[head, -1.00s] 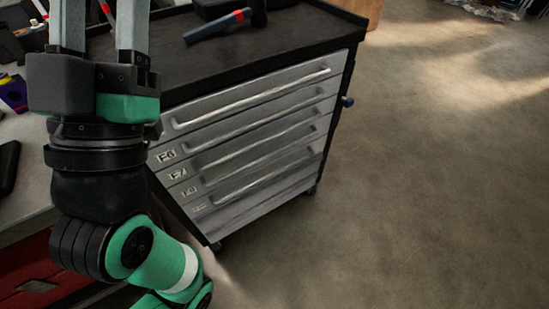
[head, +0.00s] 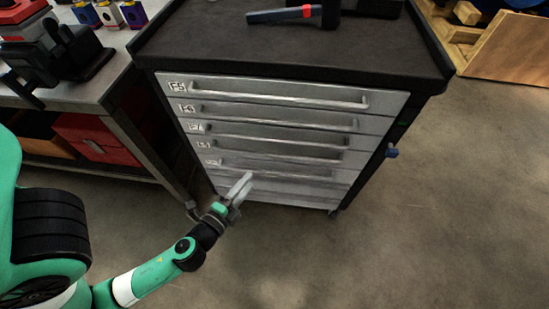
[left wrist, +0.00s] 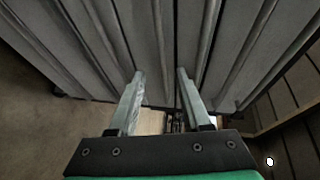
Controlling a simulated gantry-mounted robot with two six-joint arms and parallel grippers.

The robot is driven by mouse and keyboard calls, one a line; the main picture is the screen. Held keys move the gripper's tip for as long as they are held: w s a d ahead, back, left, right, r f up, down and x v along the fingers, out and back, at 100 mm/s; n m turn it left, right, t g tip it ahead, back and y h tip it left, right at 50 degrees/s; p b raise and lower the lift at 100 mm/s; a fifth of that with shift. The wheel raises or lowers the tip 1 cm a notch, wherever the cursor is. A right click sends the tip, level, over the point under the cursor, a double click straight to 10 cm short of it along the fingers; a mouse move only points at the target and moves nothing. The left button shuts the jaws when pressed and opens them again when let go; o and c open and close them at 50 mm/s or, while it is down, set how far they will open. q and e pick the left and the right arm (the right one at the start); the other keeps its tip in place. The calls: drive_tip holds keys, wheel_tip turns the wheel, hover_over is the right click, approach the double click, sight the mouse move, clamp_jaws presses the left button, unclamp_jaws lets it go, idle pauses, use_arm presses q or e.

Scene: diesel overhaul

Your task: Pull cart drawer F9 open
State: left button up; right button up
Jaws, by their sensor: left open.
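The grey tool cart (head: 290,53) has a stack of drawers with long bar handles and labels at their left ends. The lowest labelled drawer, apparently F9 (head: 212,162), has a small, blurred label; its handle (head: 290,174) runs just above my gripper in the picture. All drawers look shut. My left gripper (head: 243,185) is open and empty at the left part of the lower drawer fronts. In the left wrist view its two fingers (left wrist: 160,75) point at the fronts, with a handle bar lying between their lines; contact cannot be told. My right gripper is out of view.
A hammer (head: 285,14) lies on the cart's dark top. A workbench (head: 95,88) with red drawers (head: 95,138) below stands left of the cart. A wooden crate (head: 510,50) is at the back right. The floor in front and right is clear.

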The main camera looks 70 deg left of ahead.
use_arm(q)
drive_tip(key=p+x, duration=0.2)
drive_tip(key=x, duration=1)
drive_tip(key=shift+w+d, duration=0.3)
drive_tip(key=shift+w, duration=0.05)
drive_tip(key=shift+r, duration=0.1)
clamp_jaws()
idle(0.6)
